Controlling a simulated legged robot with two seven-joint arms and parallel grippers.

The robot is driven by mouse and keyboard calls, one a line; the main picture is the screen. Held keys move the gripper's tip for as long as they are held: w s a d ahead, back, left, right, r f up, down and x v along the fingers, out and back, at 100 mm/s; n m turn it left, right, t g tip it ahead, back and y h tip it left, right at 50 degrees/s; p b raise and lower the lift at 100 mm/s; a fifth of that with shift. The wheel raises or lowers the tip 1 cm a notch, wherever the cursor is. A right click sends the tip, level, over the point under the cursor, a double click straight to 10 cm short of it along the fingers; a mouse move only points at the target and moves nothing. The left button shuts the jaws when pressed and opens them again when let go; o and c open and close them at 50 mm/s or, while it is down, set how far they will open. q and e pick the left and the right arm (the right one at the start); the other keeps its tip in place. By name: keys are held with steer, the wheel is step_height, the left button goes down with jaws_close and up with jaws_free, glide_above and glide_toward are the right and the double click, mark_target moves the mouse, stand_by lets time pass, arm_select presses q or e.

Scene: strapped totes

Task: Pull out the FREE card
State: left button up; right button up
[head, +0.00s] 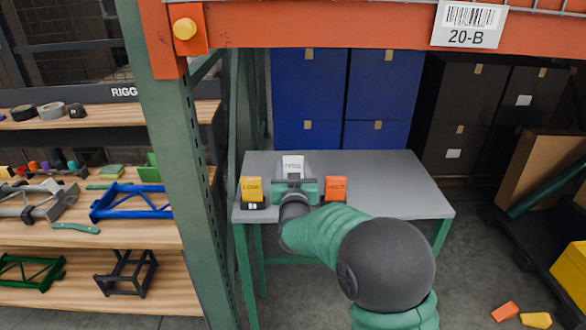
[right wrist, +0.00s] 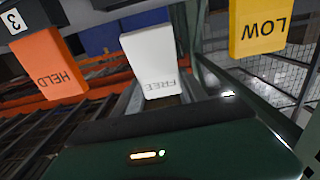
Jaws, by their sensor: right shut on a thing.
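The white FREE card (head: 292,164) shows just beyond my right gripper (head: 294,183) above the grey table. In the right wrist view the FREE card (right wrist: 152,58) is upside down, in the middle ahead of the gripper body. My right gripper is shut on the FREE card; its fingertips are hard to make out. The yellow LOW card (head: 252,188) is to the left and the orange HELD card (head: 335,188) to the right. They also show in the right wrist view, LOW (right wrist: 262,26) at right and HELD (right wrist: 48,66) at left. My left gripper is not in view.
The grey table (head: 405,190) is bare on its right side. A green rack post (head: 180,170) stands close at left, with an orange beam (head: 330,25) overhead. Blue boxes (head: 385,85) stand behind the table. An orange card (head: 505,312) and a yellow one (head: 536,320) lie on the floor.

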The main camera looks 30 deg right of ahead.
steer(key=shift+s+a+r+p, duration=0.1)
steer(key=shift+s+a+r, duration=0.15)
steer(key=shift+s+a, duration=0.25)
steer(key=shift+s+a+r+p, duration=0.1)
steer(key=shift+s+a+r, duration=0.15)
steer(key=shift+s, duration=0.5)
steer(key=shift+s+a+r+p, duration=0.1)
steer(key=shift+s+a+r, duration=0.15)
steer(key=shift+s+a, duration=0.25)
steer(key=shift+s+a+r+p, duration=0.25)
steer(key=shift+s+a, duration=0.15)
steer(key=shift+s, duration=0.35)
steer(key=shift+s+a+r+p, duration=0.2)
steer(key=shift+s+a, duration=0.15)
steer(key=shift+s, duration=0.35)
steer(key=shift+s+a+r+p, duration=0.15)
steer(key=shift+s+a+r, duration=0.2)
steer(key=shift+s, duration=0.4)
steer(key=shift+f, duration=0.15)
